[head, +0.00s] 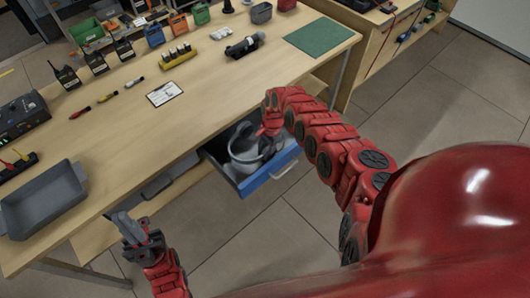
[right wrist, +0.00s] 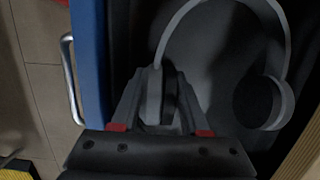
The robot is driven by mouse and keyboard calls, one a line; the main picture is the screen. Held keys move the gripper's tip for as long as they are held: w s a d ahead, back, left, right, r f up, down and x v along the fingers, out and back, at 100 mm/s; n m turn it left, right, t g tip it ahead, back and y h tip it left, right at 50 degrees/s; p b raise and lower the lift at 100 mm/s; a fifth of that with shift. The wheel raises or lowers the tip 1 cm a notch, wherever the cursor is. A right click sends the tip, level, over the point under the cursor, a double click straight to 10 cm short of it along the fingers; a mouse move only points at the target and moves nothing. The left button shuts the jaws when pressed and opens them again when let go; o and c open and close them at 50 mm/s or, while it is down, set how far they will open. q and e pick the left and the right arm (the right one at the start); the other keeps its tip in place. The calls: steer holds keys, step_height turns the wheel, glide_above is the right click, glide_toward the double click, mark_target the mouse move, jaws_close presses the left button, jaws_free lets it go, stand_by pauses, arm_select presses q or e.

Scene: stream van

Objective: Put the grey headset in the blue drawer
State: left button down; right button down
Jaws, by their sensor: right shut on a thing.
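The blue drawer (head: 270,176) stands pulled out under the table's front edge. Its blue front and handle also show at the left of the right wrist view (right wrist: 92,62). The grey headset (head: 243,150) is within the drawer's walls, with its band and both ear cups visible in the right wrist view (right wrist: 281,40). My right gripper (right wrist: 160,100) is shut on the headset's near ear cup, low in the drawer opening. Whether the headset touches the drawer floor is unclear. My left gripper (head: 128,228) is in front of the table, away from the drawer; its finger gap is not clear.
Floor in front is clear.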

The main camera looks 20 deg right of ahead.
steer(key=shift+f, duration=0.1)
steer(key=c, duration=0.7)
jaws_free()
steer(key=shift+r, duration=0.3)
steer(key=r, duration=0.3)
steer(key=d+r, duration=0.1)
steer(key=r, duration=0.3)
steer(key=d+r, duration=0.1)
steer(key=r, duration=0.3)
steer(key=shift+w+r, duration=0.25)
steer(key=shift+w, duration=0.05)
